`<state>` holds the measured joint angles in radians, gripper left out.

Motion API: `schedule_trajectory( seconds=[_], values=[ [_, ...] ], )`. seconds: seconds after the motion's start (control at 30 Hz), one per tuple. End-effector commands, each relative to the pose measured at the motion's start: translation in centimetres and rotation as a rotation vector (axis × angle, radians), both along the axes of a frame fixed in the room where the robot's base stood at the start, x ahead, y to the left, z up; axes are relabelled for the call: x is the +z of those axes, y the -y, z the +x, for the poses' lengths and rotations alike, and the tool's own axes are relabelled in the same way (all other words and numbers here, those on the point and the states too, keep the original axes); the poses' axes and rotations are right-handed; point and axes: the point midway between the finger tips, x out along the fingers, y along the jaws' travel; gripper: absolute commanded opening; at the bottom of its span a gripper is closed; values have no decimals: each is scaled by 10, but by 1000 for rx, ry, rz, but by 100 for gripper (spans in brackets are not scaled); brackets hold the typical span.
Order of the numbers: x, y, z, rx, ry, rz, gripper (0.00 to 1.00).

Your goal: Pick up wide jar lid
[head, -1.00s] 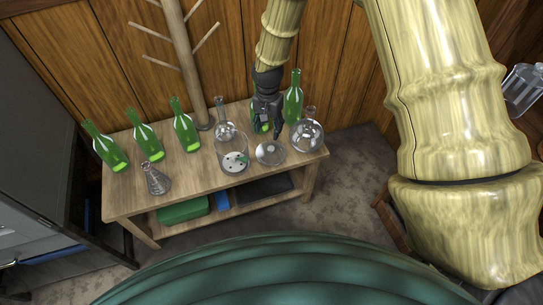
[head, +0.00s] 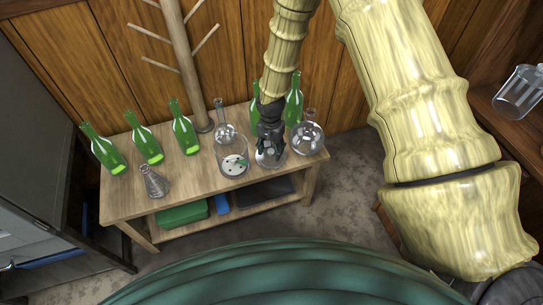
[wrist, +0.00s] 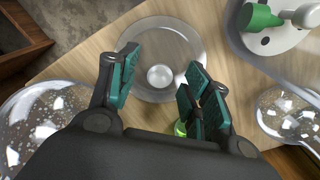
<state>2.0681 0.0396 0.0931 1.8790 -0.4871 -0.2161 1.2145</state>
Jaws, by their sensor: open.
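The wide jar lid (wrist: 187,33) is a clear glass disc with a round knob (wrist: 160,77) at its centre. It lies on the wooden table (head: 127,202). In the head view the lid (head: 270,162) shows below my gripper (head: 270,150), partly covered by it. In the wrist view my gripper (wrist: 158,85) is open and empty, with its two green-padded fingers on either side of the knob. I cannot tell how high the fingertips are above it.
A wide glass jar (head: 231,160) with a white disc and green piece inside stands close left of the lid. A round flask (head: 306,138) stands close right. Several green bottles (head: 185,132) and a conical flask (head: 154,182) share the table.

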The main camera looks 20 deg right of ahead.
Motion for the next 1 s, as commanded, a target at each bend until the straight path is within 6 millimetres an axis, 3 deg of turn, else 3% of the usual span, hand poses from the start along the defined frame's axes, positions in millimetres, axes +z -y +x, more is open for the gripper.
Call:
schedule_trajectory(
  seconds=[0.27, 0.53, 0.83, 1.0],
  values=[
    [-2, 0, 0, 0, 0, 0, 49],
    [-2, 0, 0, 0, 0, 0, 0],
    [-1, 0, 0, 0, 0, 0, 0],
    [13, 0, 1, -1, 2, -1, 0]
  ],
)
